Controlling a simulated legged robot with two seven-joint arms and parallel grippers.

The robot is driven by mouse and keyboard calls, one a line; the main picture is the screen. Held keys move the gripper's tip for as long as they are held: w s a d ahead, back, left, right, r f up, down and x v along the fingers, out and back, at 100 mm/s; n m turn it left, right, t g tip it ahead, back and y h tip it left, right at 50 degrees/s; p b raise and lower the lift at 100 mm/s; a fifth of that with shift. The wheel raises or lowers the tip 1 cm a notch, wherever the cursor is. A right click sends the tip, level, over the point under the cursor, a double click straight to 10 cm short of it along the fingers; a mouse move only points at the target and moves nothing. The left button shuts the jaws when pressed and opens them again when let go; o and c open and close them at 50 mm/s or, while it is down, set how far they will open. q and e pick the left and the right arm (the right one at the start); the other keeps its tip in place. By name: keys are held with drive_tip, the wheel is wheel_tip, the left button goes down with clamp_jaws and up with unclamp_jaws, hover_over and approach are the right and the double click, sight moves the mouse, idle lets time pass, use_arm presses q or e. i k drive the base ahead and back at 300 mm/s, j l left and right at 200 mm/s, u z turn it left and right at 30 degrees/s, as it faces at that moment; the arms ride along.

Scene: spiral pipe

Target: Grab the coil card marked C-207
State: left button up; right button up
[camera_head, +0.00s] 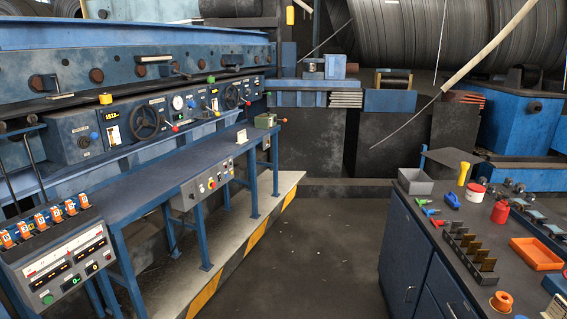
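No marking C-207 is legible in this view, so I cannot tell which thing is the coil card. A small pale card-like piece (242,137) stands on the far part of the long blue bench at left. Several brown, card-like plates (488,265) stand in a dark slotted rack on the right-hand workbench; I cannot read any marks on them. Neither of my grippers is in view.
The long blue bench (150,170) runs along a blue machine with dials and handwheels. The dark-topped workbench (450,219) at right holds a grey bin (415,181), an orange tray (537,253) and tools. Open dark floor (300,255) lies between them.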

sight(242, 136)
drive_tip(key=i, duration=2.55)
drive_tip(key=l, duration=0.1)
